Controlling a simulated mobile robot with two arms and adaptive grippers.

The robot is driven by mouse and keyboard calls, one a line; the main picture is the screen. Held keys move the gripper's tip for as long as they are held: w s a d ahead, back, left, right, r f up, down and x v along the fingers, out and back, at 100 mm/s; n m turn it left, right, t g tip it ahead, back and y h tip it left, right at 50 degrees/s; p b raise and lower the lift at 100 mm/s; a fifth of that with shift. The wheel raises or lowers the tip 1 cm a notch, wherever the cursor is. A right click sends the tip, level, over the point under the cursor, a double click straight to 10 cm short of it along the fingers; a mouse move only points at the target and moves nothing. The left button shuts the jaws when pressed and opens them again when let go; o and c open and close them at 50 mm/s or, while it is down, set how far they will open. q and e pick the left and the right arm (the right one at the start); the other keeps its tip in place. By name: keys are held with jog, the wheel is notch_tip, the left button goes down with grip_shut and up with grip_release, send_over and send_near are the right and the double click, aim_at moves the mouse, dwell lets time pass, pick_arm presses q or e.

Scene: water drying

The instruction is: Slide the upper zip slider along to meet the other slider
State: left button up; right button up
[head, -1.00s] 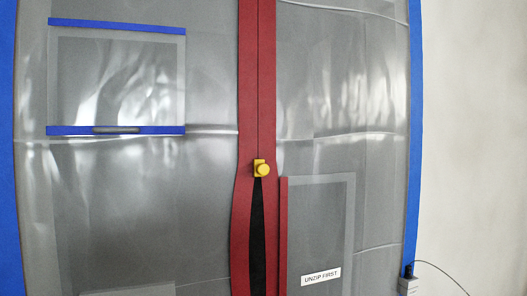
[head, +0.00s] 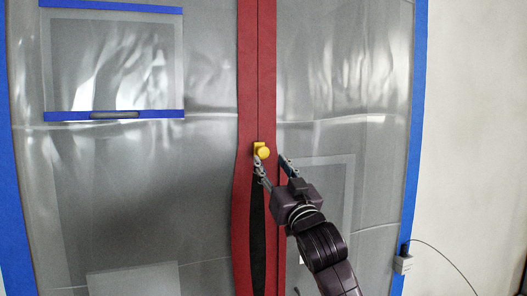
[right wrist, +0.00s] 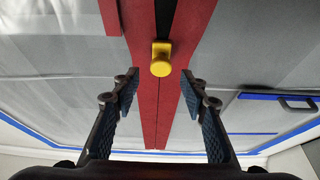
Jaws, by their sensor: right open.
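The yellow zip slider (head: 263,152) sits on the red zip strip (head: 258,80) in the head view. The zip is closed above it and parted below it, showing a dark gap (head: 257,230). My right gripper (head: 272,160) is open, just below and right of the slider. In the right wrist view the slider (right wrist: 161,58) lies ahead, centred beyond the open fingertips of my right gripper (right wrist: 160,80), and nothing is between the fingers. A second slider does not show. My left gripper is not in view.
Grey plastic sheeting (head: 110,190) spreads on both sides of the zip, edged with blue tape (head: 416,120). A taped panel with a handle (head: 114,115) is at upper left. A small grey box with a cable (head: 403,263) hangs at lower right.

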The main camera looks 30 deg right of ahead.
aim_at(264, 155)
jog(key=p+x, duration=0.2)
jog(key=x, duration=0.3)
jog(key=shift+w+r+p, duration=0.1)
jog(key=shift+w+p, duration=0.1)
jog(key=shift+p, duration=0.1)
jog(key=shift+w+d, duration=0.1)
jog(key=shift+w, duration=0.4)
grip_shut()
